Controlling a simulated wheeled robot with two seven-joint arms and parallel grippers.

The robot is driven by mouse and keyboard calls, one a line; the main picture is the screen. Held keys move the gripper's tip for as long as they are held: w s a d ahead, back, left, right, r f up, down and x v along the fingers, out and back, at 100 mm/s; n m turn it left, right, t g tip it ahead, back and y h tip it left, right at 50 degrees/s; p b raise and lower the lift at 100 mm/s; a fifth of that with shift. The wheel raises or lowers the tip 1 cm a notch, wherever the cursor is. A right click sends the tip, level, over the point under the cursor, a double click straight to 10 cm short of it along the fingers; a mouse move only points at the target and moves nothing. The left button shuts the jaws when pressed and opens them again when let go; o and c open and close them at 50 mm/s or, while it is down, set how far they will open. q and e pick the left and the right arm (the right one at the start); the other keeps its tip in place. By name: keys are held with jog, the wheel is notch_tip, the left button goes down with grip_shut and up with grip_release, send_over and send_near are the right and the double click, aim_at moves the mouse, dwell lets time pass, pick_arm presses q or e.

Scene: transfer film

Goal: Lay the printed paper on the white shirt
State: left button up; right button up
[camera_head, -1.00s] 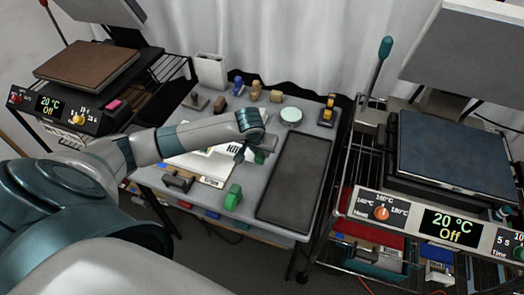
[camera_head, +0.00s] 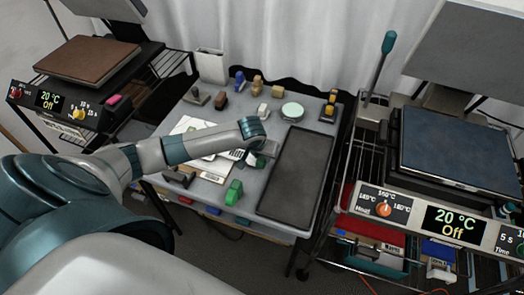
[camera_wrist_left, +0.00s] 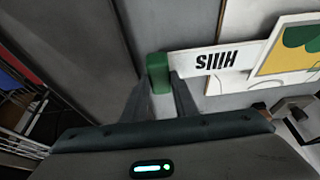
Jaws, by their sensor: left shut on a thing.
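My left gripper (camera_head: 264,148) is over the grey table, just left of the dark rectangular pad. In the left wrist view the lettered paper (camera_wrist_left: 215,62) runs rightward from the fingers (camera_wrist_left: 160,80); the held edge is partly hidden. I cannot make out a white shirt for certain. My right gripper is not in view.
The dark pad (camera_head: 297,175) is empty. White sheets (camera_head: 190,126) lie left on the table; small blocks and a round pale dish (camera_head: 292,111) stand behind. A brown-plated press (camera_head: 88,60) is at left, a blue-plated press (camera_head: 455,150) at right.

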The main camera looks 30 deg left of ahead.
pick_arm(q)
jog(key=shift+f, duration=0.5)
jog(key=shift+f, duration=0.45)
dwell(0.4)
jog(key=o, duration=1.1)
jog(key=shift+o, duration=0.2)
jog(key=shift+r+b, duration=0.1)
jog(key=shift+b, duration=0.2)
